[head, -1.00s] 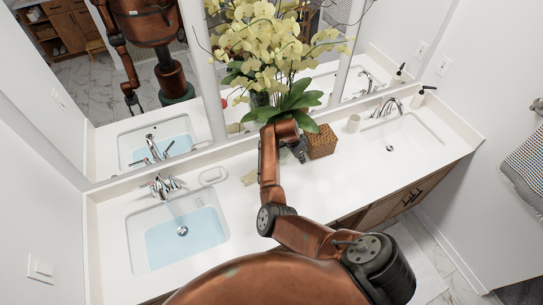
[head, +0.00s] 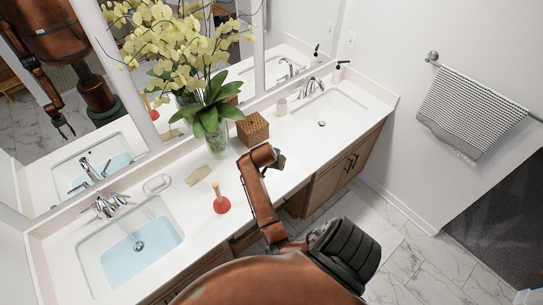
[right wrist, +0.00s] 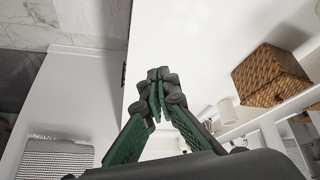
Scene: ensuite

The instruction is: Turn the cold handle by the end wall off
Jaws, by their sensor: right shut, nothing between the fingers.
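The left sink's chrome faucet (head: 104,205) stands behind the basin at the counter's left end, near the left wall. It has small handles beside the spout; which one is cold I cannot tell. A thin water stream (head: 127,233) falls into the left basin (head: 92,262), which holds blue-tinted water. My left gripper shows only as a small mirror reflection.
A red plunger (head: 221,200) stands on the counter between the left sink and my right arm. A glass vase of yellow orchids (head: 214,140) and a wicker box (head: 252,128) stand farther back. The right sink (head: 330,112) is dry. A striped towel (head: 470,108) hangs on the right wall.

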